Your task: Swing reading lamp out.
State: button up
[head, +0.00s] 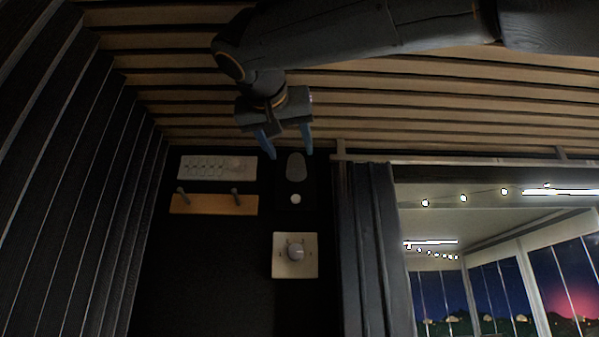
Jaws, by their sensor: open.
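A dark plate on the black wall carries a grey rounded piece, which looks like the reading lamp (296,168). It lies upright and close against the plate, with a small pale round knob (295,199) below it. My gripper (289,153) hangs from above with its two blue fingers apart and nothing between them. The fingertips show at the upper end of the lamp, one on each side in the picture. I cannot tell how far in front of the lamp they are, or whether they touch it.
To the left are a pale switch panel (217,168) and a wooden peg rail (213,204). A square dial plate (295,255) sits below. A dark curtain (376,250) hangs to the right, beside a window with string lights. Slatted ceiling (180,98) is close above my arm.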

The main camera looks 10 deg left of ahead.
aim_at(294, 158)
jog(key=w+p, duration=0.3)
jog(key=w, duration=0.3)
jog(key=shift+w+r, duration=0.1)
jog(key=shift+w, duration=0.8)
jog(key=c, duration=1)
jog(key=shift+p, duration=0.3)
jog(key=shift+c, duration=0.2)
